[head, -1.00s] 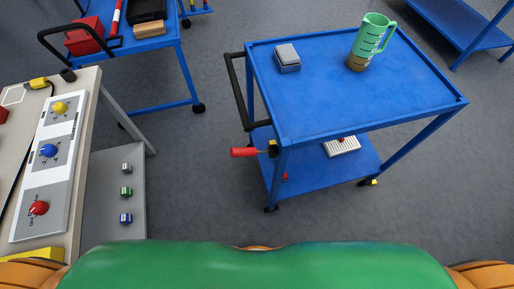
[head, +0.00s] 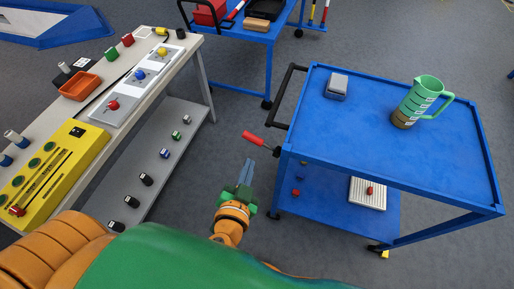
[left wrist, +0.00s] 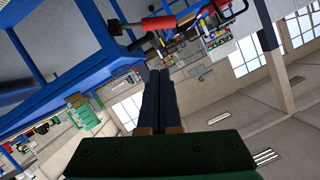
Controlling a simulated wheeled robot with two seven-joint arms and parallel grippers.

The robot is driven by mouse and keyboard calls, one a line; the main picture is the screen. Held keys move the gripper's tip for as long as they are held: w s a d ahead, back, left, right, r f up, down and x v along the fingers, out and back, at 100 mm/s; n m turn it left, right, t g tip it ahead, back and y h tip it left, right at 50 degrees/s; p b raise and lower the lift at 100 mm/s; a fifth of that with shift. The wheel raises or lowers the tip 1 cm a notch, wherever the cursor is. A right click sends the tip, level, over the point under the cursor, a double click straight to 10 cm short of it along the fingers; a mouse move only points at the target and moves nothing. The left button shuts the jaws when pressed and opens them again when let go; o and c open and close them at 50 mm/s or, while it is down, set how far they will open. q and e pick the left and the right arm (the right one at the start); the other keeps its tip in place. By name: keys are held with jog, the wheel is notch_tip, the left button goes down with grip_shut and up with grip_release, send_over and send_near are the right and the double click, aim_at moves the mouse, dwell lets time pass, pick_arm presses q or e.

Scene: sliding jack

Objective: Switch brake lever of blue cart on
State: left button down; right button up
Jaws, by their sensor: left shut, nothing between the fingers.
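The blue cart (head: 358,129) stands at the right in the head view. Its brake lever (head: 255,139) has a red handle and sticks out to the left near the cart's left front post. The red handle also shows in the left wrist view (left wrist: 158,24), near the top. My left gripper (head: 248,165) is shut and empty, a little below the lever in the picture and apart from it. Its fingers also show in the left wrist view (left wrist: 155,95), pointing towards the lever side. My right gripper is not in view.
A workbench (head: 188,45) with switches and a yellow panel (head: 45,175) stands at the left. Another blue cart (head: 252,32) stands behind. A green jug (head: 418,100) and grey block (head: 337,86) are on the blue cart. Grey floor lies between bench and cart.

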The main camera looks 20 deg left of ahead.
pick_arm(q)
jog(key=p, duration=0.2)
send_over(262, 144)
jog(key=s, duration=0.5)
notch_tip(262, 144, down, 3)
jog(key=shift+w+a+f+b, duration=0.25)
jog(key=shift+w+a+f, duration=0.15)
jog(key=shift+f, duration=0.2)
jog(key=shift+w+a+f+b, duration=0.3)
jog(key=shift+w+a+f, duration=0.1)
jog(key=shift+f, duration=0.25)
jog(key=shift+w+a+f+b, duration=0.25)
jog(key=shift+w+a+f, duration=0.15)
jog(key=shift+f, duration=0.2)
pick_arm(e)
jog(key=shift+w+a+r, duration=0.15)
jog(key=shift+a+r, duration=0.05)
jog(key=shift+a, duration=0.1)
pick_arm(q)
jog(key=shift+f, duration=0.1)
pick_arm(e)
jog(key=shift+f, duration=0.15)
